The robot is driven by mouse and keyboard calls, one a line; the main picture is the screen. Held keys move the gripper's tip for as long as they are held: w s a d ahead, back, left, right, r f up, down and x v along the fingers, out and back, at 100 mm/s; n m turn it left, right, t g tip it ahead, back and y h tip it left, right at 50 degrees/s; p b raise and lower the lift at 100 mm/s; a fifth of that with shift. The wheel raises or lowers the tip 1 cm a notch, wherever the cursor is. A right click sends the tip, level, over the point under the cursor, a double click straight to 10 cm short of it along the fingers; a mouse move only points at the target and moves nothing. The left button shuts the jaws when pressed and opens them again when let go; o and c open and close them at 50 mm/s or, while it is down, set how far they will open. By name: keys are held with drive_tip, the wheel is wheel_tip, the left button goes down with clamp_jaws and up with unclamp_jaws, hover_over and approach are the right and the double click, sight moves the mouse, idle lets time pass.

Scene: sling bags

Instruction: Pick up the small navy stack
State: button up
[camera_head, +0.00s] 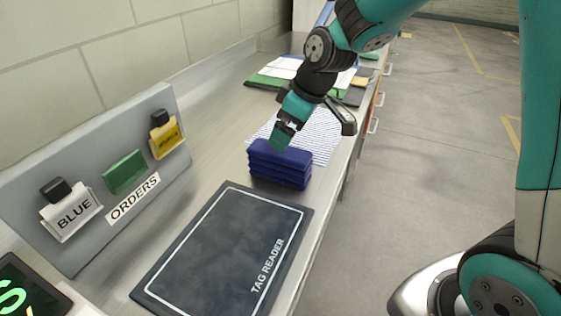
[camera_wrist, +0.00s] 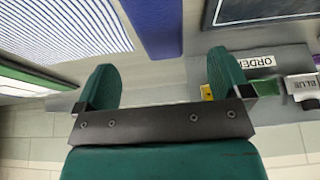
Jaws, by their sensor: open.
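The small navy stack (camera_head: 280,168) is a pile of several flat dark blue pieces on the metal counter, just beyond the tag reader mat. In the wrist view the stack (camera_wrist: 152,28) shows at the top, in the gap between the two finger lines and ahead of the fingertips. My gripper (camera_head: 282,138) is at the top back edge of the stack in the head view. In the wrist view my gripper (camera_wrist: 163,80) has its green fingers wide apart with nothing between them. I cannot tell whether a finger touches the stack.
The black tag reader mat (camera_head: 222,245) lies in front of the stack. A striped sheet (camera_head: 325,145) lies behind it. A grey board (camera_head: 95,185) with clips and an "ORDERS" label stands at the left. Folders and papers (camera_head: 290,68) lie farther back. The counter's right edge is close to the stack.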

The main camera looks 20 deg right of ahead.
sight(277, 157)
drive_tip(key=x, duration=0.4)
drive_tip(key=shift+d+p+x, duration=0.1)
drive_tip(key=shift+p+x, duration=0.2)
drive_tip(key=shift+x, duration=1)
drive_tip(key=shift+d+p+x, duration=0.15)
drive_tip(key=shift+p+x, duration=0.15)
drive_tip(key=shift+x, duration=1)
drive_tip(key=shift+s+f, duration=0.15)
drive_tip(key=shift+f, duration=0.2)
drive_tip(key=shift+r, duration=0.1)
drive_tip(key=c, duration=1.1)
